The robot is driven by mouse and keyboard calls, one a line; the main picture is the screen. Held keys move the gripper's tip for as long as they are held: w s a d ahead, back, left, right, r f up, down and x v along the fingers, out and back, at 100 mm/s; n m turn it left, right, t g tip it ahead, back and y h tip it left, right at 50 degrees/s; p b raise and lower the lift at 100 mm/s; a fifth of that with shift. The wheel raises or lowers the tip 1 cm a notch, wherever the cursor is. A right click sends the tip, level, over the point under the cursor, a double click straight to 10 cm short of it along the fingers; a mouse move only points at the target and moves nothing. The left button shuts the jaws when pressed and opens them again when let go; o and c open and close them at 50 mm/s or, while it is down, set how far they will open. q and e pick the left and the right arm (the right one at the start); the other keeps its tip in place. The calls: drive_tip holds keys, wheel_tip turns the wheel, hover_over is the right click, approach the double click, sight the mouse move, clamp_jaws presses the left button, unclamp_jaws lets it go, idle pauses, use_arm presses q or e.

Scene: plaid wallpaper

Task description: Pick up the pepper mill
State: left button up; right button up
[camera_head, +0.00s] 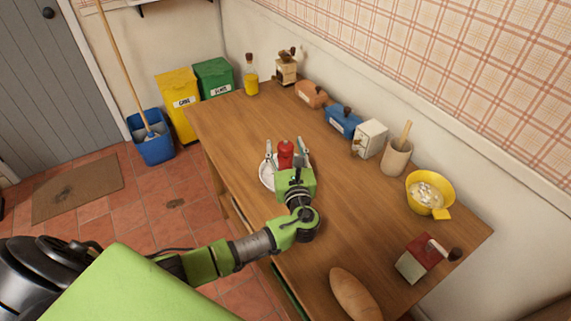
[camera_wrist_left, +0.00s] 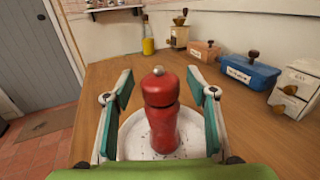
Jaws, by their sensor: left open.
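The pepper mill is red with a small metal knob and stands upright on a white plate. It shows in the head view (camera_head: 286,154) and in the left wrist view (camera_wrist_left: 161,115). The plate (camera_head: 267,178) is round and also shows in the left wrist view (camera_wrist_left: 132,143). My left gripper (camera_head: 287,156) is open, with one finger on each side of the mill. In the left wrist view the gripper (camera_wrist_left: 160,95) shows gaps between its teal pads and the mill. The gripper's body hides part of the plate in the head view. My right gripper is not in view.
Along the wall stand an oil bottle (camera_head: 251,80), a grinder (camera_head: 287,70), an orange box (camera_head: 311,94), a blue box (camera_head: 343,121), a white box (camera_head: 370,138), a utensil pot (camera_head: 396,158) and a yellow colander (camera_head: 430,193). Bread (camera_head: 355,295) lies in front. The table's far left is clear.

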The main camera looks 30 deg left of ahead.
use_arm(q)
clamp_jaws()
drive_tip(key=shift+r, duration=0.1)
